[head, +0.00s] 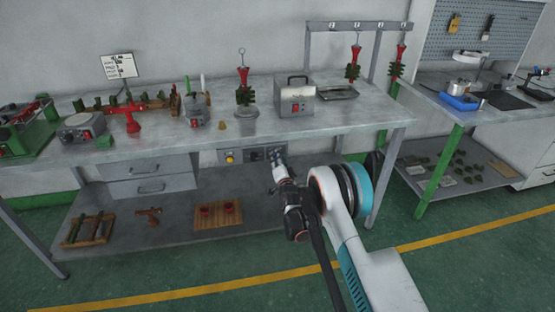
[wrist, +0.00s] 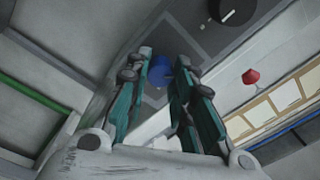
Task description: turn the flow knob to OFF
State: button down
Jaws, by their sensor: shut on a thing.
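A grey control panel (head: 243,156) is set under the front edge of the workbench. My gripper (head: 279,160) reaches its right part and hides what is there. In the wrist view, my gripper's teal and dark fingers (wrist: 158,82) stand on either side of a round blue knob (wrist: 160,68) on a dark grey plate (wrist: 185,38), and they are shut on it. A black round knob (wrist: 237,11) with a small white mark sits farther along the plate. Knob labels, including OFF, are too small to read, so I cannot tell the knob's setting.
A yellow knob (head: 230,157) sits on the panel's left part. Drawers (head: 147,178) are left of it. The lower shelf (head: 175,235) holds a wooden tray (head: 229,214) with red cups. A grey box machine (head: 295,97) stands on the bench above my gripper. The floor in front is clear.

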jog(key=shift+n, duration=0.5)
jog(key=c, duration=1.3)
grip_release()
jog(key=shift+c, duration=0.2)
jog(key=shift+s, duration=0.1)
jog(key=v, duration=0.7)
jog(key=shift+s, duration=0.2)
